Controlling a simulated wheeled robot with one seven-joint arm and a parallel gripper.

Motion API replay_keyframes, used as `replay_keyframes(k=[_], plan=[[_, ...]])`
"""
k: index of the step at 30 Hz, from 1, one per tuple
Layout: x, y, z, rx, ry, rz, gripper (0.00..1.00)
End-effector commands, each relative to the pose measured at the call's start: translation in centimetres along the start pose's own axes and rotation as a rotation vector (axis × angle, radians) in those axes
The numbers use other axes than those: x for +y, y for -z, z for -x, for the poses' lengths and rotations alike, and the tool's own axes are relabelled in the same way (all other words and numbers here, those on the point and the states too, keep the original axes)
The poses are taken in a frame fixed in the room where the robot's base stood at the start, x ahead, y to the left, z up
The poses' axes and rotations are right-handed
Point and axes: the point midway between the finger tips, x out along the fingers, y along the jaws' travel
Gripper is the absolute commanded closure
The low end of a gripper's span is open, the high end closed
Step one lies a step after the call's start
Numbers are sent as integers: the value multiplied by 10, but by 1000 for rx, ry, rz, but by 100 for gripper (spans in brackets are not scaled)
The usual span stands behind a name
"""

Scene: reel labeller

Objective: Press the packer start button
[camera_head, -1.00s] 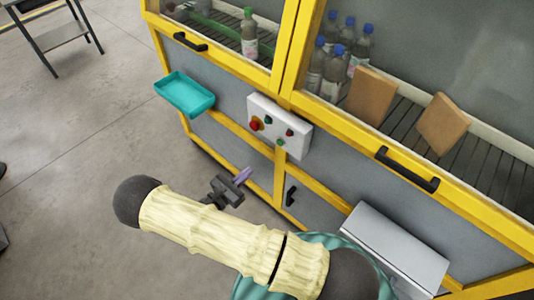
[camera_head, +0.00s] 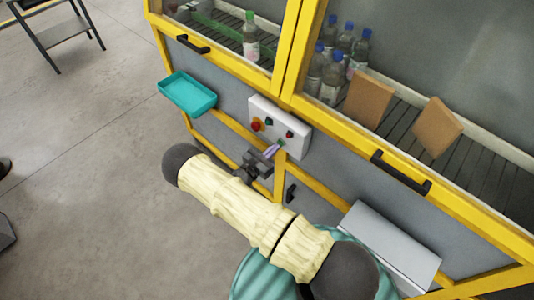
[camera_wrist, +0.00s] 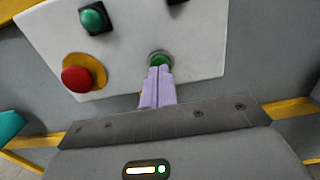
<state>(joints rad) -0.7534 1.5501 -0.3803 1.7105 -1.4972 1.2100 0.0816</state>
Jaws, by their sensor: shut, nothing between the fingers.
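A white control box (camera_head: 264,112) is fixed to the front of the yellow-framed machine. In the wrist view its panel (camera_wrist: 205,40) carries a red button on a yellow ring (camera_wrist: 80,78), an upper green button (camera_wrist: 92,17) and a lower green button (camera_wrist: 160,60). A dark button shows partly at the top edge. I cannot read which one is the packer start. My gripper (camera_wrist: 158,72) is shut and empty. Its pale purple fingertips overlap the lower edge of the lower green button; I cannot tell whether they touch it. In the head view my gripper (camera_head: 271,151) is at the box's lower edge.
A teal tray (camera_head: 187,94) juts out left of the box. A grey box-like ledge (camera_head: 390,245) juts out at lower right. Black handles (camera_head: 400,174) stick out from the doors. Bottles (camera_head: 332,75) and brown boxes stand behind the glass. Open floor lies left.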

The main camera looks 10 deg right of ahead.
Motion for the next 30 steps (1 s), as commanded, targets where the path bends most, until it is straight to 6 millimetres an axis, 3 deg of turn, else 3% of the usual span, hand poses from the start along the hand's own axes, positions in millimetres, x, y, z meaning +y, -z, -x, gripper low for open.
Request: replay_keyframes(k=[11,19,30], plan=[[-2,1,-6,-1,5,0,100],[-2,0,-25,-3,6,1,100],[-3,-1,-26,-5,9,0,100]])
